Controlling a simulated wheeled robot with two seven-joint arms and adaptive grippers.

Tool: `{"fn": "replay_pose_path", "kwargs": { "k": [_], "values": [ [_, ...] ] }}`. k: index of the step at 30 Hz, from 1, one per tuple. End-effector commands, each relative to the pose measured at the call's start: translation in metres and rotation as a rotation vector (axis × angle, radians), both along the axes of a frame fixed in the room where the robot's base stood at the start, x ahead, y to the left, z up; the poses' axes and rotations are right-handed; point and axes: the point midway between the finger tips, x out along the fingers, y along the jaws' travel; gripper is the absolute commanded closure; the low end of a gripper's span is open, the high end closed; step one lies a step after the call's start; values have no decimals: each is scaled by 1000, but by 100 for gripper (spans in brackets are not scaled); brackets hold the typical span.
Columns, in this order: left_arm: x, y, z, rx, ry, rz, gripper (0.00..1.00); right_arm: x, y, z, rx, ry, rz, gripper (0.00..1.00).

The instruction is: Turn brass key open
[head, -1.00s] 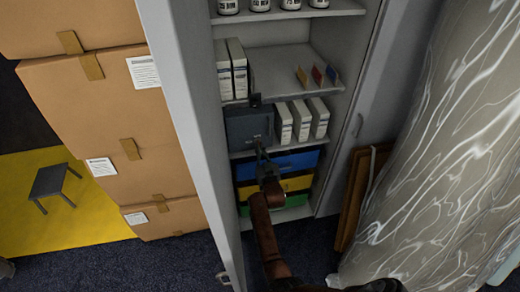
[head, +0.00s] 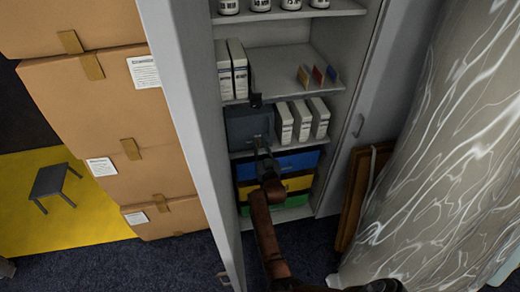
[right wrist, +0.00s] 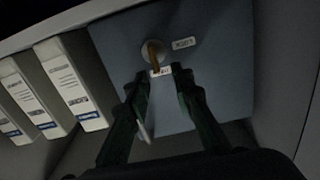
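A grey-blue lock box (head: 245,122) stands on a shelf in the cabinet, left of several white binders. In the right wrist view its face (right wrist: 115,45) fills the middle. The brass key (right wrist: 154,54) sticks out of a round lock there. A label reading LOCK (right wrist: 184,43) is to the right of the lock, and a small label (right wrist: 161,71) is below it. A pale tag (right wrist: 146,120) hangs between the fingers. My right gripper (right wrist: 158,78) is open, its fingertips apart on either side just below the key. It also shows at the box in the head view (head: 263,148). My left gripper is out of view.
Coloured bins (head: 290,163) are below. The cabinet's open left door (head: 185,110) and stacked cartons (head: 100,110) are left. A marbled covering (head: 440,150) is right.

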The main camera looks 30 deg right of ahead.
Motion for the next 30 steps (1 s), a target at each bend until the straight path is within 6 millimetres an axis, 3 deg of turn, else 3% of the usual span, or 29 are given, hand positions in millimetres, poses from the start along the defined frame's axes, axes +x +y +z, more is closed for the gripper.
{"fn": "replay_pose_path", "kwargs": {
  "k": [6, 12, 30],
  "values": [
    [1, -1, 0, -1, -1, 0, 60, 0, 0, 44, 0, -3, 0, 78],
    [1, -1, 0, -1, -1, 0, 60, 0, 1, 68, 1, -1, 1, 78],
    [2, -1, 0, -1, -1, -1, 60, 0, 0, 73, 1, 2, 0, 78]
  ]
}}
